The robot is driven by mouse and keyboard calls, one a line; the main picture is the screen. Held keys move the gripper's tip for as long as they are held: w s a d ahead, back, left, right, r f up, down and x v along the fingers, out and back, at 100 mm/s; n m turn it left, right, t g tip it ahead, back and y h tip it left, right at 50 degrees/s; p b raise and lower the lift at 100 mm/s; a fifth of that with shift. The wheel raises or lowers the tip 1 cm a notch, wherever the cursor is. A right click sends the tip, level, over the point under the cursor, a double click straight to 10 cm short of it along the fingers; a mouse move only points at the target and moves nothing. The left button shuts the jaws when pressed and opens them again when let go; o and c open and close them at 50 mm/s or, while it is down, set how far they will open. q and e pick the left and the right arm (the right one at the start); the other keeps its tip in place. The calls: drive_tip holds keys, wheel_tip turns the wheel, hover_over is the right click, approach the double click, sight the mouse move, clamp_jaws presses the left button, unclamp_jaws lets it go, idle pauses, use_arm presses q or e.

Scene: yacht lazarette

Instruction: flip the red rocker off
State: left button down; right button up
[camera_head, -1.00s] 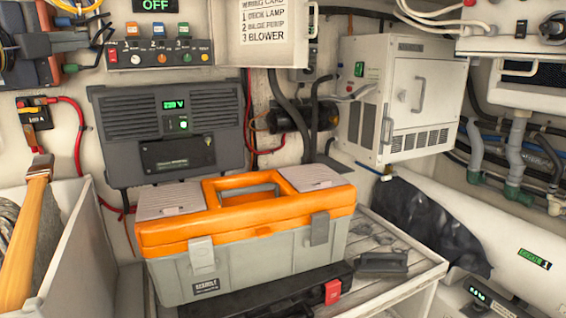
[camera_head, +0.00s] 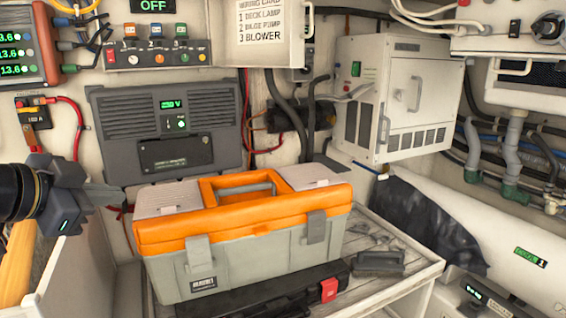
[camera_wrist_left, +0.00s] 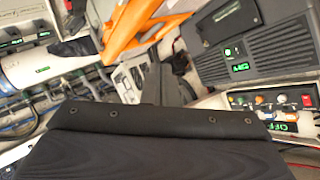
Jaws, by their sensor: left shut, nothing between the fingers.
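The red rocker (camera_head: 111,57) is the leftmost control on a dark switch panel (camera_head: 155,54) on the back wall, below a green "OFF" display (camera_head: 152,5). In the left wrist view the red rocker (camera_wrist_left: 307,100) is at the right edge, with the display, which reads inverted there. My left gripper (camera_head: 116,195) comes in from the left, shut and empty, pointing right. It is well below the panel, in front of the grey charger's lower left corner and left of the toolbox. My right gripper is out of view.
An orange-lidded toolbox (camera_head: 245,215) stands on a slatted bench in front of the grey charger (camera_head: 170,128). A cabinet door (camera_head: 270,35) with a wiring card hangs open right of the panel. A red-framed meter (camera_head: 22,50) is left of the panel.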

use_arm(q)
drive_tip(key=s+d+f+n+g, duration=0.2)
drive_tip(key=s+f+n, duration=0.2)
drive_tip(key=f, duration=0.6)
drive_tip(key=s+d+f+n+g, duration=0.2)
drive_tip(key=s+f+n, duration=0.2)
drive_tip(key=s+f, duration=0.5)
drive_tip(key=s+d+f+n+g+y, duration=0.1)
drive_tip(key=s+f+n, duration=0.3)
drive_tip(key=f, duration=0.7)
drive_tip(key=shift+s+d+f+n+g, duration=0.15)
drive_tip(key=shift+s+d+n+g, duration=0.15)
drive_tip(key=shift+s+d+g, duration=0.65)
